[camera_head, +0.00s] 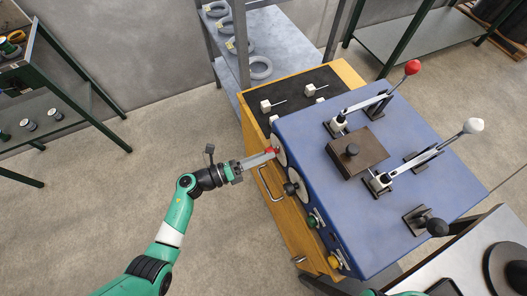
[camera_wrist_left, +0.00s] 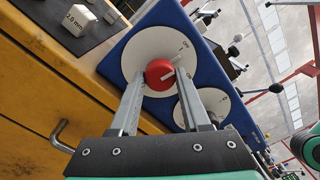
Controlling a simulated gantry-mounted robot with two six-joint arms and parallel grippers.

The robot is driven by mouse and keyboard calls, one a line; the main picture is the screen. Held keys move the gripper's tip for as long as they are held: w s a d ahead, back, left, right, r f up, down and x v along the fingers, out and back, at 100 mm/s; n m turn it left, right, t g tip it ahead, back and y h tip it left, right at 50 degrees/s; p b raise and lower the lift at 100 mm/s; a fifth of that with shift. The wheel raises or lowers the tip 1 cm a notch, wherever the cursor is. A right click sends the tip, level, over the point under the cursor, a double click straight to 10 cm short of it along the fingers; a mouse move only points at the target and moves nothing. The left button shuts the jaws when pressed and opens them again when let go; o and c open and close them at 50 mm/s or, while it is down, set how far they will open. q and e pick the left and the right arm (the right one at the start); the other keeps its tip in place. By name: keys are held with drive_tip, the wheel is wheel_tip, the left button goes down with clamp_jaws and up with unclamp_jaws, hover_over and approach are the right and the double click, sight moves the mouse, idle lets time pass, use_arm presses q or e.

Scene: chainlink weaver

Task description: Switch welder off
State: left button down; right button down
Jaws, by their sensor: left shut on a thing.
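The welder is a blue-topped machine (camera_head: 400,225) on a yellow cabinet. A red knob (camera_head: 271,149) sits on a white dial on its left side. In the left wrist view the red knob (camera_wrist_left: 158,75) is in the middle of the white dial (camera_wrist_left: 140,48), with a pale pointer bar on it. My right gripper is not in view.
A second white dial (camera_wrist_left: 215,103) with a black knob (camera_head: 290,188) is just below the first. A metal handle (camera_head: 265,184) sticks out of the cabinet nearby. Levers with red and white balls rise from the top.

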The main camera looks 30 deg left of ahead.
use_arm(q)
drive_tip(key=shift+n+p, duration=0.4)
drive_tip(key=shift+n, duration=0.4)
drive_tip(key=shift+c, duration=1.8)
unclamp_jaws()
drive_tip(key=shift+s, duration=0.1)
drive_tip(key=p+v, duration=0.2)
drive_tip(key=v, duration=0.9)
drive_tip(key=shift+s+a, duration=0.2)
